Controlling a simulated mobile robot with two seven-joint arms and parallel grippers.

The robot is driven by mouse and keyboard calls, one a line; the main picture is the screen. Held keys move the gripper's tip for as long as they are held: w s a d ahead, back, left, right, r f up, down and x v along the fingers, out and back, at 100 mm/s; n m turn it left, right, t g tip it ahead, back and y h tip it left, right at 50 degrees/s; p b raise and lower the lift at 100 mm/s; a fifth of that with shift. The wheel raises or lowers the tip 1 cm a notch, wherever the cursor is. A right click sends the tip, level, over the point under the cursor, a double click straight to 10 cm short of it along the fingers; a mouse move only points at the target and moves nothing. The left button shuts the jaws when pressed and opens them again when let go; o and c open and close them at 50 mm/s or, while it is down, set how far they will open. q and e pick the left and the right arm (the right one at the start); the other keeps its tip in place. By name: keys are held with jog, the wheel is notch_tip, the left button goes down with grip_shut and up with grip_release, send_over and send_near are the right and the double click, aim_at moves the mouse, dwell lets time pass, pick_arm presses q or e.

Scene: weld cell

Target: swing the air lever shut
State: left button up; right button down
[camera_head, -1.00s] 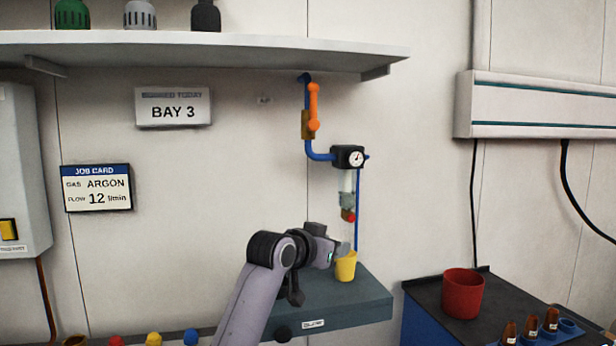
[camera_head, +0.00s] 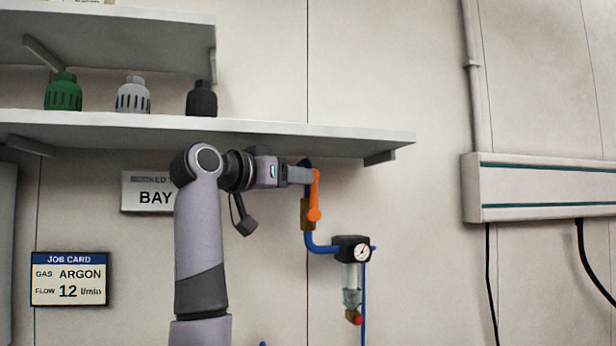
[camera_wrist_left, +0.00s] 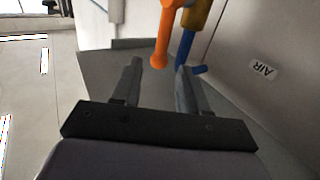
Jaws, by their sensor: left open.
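The orange air lever (camera_head: 315,195) stands upright, alongside the brass valve body (camera_head: 307,214) on the blue wall pipe (camera_head: 316,246). The lever also shows in the wrist view (camera_wrist_left: 163,40), with its rounded tip just beyond and between the fingertips. My left gripper (camera_head: 305,175) is open at the lever's upper part, reaching in from the left. Its two fingers (camera_wrist_left: 157,72) are spread with nothing held between them. The head view does not show clearly whether the fingers touch the lever. My right gripper is not in view.
A shelf (camera_head: 270,135) with green, grey and black caps runs just above my left arm. A gauge (camera_head: 352,249) and a filter bowl (camera_head: 351,285) hang below the valve. An AIR label (camera_wrist_left: 262,70) is on the wall.

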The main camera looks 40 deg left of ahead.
aim_at(313, 195)
pick_arm(q)
jog(key=w, duration=0.1)
jog(key=w+p, duration=0.1)
jog(key=w, duration=0.2)
jog(key=shift+w+d, duration=0.3)
jog(key=shift+w, duration=0.1)
jog(key=shift+c, duration=0.2)
grip_shut()
jog(key=shift+f, duration=0.1)
